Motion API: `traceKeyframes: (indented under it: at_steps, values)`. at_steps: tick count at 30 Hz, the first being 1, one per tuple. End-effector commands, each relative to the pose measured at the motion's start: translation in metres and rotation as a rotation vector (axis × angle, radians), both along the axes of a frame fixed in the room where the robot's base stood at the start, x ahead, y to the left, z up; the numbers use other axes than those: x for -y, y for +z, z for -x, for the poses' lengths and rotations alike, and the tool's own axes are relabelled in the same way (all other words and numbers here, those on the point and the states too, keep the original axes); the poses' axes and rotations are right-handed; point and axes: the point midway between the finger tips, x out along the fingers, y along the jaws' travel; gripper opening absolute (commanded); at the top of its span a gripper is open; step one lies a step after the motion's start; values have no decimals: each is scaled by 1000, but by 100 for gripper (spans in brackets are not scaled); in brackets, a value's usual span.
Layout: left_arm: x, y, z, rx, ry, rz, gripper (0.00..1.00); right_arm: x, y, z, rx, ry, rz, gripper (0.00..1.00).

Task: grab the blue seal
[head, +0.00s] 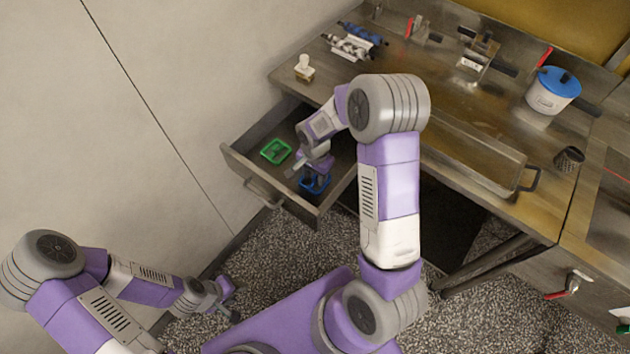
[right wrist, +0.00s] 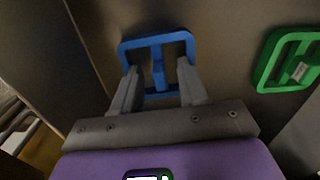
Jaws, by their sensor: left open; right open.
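The blue seal (head: 315,184), a square frame with a crossbar, lies in the open drawer (head: 234,153). In the right wrist view the blue seal (right wrist: 159,39) is just beyond my right gripper. My right gripper (head: 307,172) reaches down into the drawer over it. Its two fingers (right wrist: 157,76) are open and point at the seal's middle bar, one on each side of it. I cannot tell whether they touch it. My left gripper (head: 232,303) is open and empty, low over the floor at the left.
A green seal (head: 275,151) lies in the drawer to the left of the blue one; it also shows in the right wrist view (right wrist: 298,62). The steel counter above holds a long tray (head: 455,150), a white pot with a blue lid (head: 553,90) and several tools. The drawer walls are close by.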

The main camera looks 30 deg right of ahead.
Motion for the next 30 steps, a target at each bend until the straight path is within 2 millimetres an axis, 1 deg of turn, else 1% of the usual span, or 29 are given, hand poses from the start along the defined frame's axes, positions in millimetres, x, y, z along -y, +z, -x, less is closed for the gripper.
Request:
traceKeyframes:
  at_steps: [1, 7, 15, 16, 25, 28, 30]
  values:
    - [0, -2, 0, 0, 0, 0, 43, 0, -4, 0, 0, 0, -1, 43]
    - [0, -1, 0, 0, 0, 0, 43, 0, -3, 0, 1, 0, 0, 43]
    - [0, -1, 0, 0, 0, 0, 43, 0, -3, 0, 1, 0, 0, 1]
    - [0, -1, 0, 0, 0, 0, 43, 0, -3, 0, 1, 0, 0, 0]
    - [0, 0, 0, 0, 0, 0, 43, 0, -1, 0, 2, 0, 0, 0]
    - [0, 4, 0, 0, 0, 0, 43, 0, 10, -1, 4, 0, 0, 0]
    - [0, 7, 0, 0, 0, 0, 43, 0, 22, -1, 5, 0, 1, 0]
